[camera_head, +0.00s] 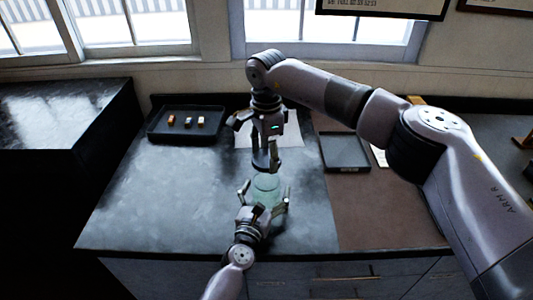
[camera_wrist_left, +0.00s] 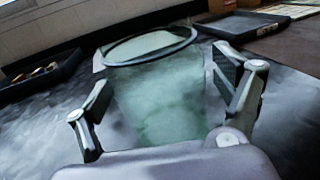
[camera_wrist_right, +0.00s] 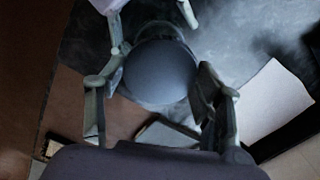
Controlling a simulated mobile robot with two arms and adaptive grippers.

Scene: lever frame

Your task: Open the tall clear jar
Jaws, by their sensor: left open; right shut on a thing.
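The tall clear jar (camera_head: 265,183) stands on the dark worktop, greenish and see-through. It fills the middle of the left wrist view (camera_wrist_left: 158,100), upright, its round top showing a dark rim and no lid on it. My left gripper (camera_head: 266,194) is open, with one finger on each side of the jar; I cannot tell whether they touch it. My right gripper (camera_head: 258,148) points down above the jar, shut on the dark round lid (camera_wrist_right: 155,70). The lid seems to be held above the jar's mouth; the gap is hard to judge.
A black tray (camera_head: 158,136) with several small blocks lies at the back left. An empty dark tray (camera_head: 346,168) lies right of the right gripper. A white sheet (camera_head: 312,140) lies behind the jar. The worktop left of the jar is clear.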

